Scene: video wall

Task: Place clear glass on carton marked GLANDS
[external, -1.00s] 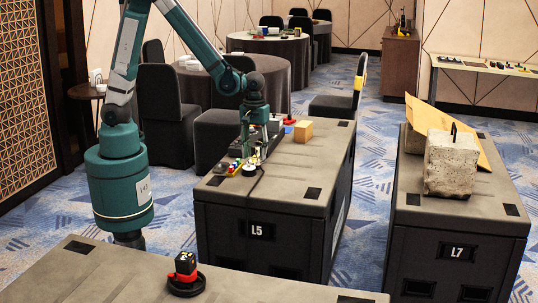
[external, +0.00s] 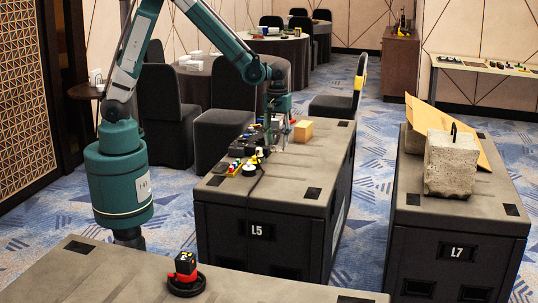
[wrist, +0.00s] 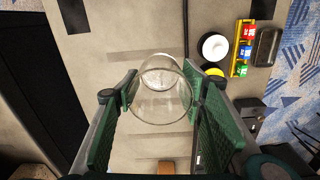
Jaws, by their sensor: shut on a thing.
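My gripper (wrist: 162,88) is shut on the clear glass (wrist: 163,104), which sits between its two green finger pads in the wrist view. In the external view my gripper (external: 280,138) hangs over the L5 case, just left of a small tan carton (external: 303,131); the glass is too small there to make out clearly. The carton lies on the case top, and part of a brown box (wrist: 166,167) shows at the bottom edge of the wrist view. No GLANDS marking is readable in either view.
The L5 case top (external: 285,185) is clear toward its front right. Small coloured items (wrist: 243,50), a white-topped round thing (wrist: 214,46) and a dark cable lie on it. The L7 case (external: 455,225) bears a concrete block (external: 451,165) and a leaning board.

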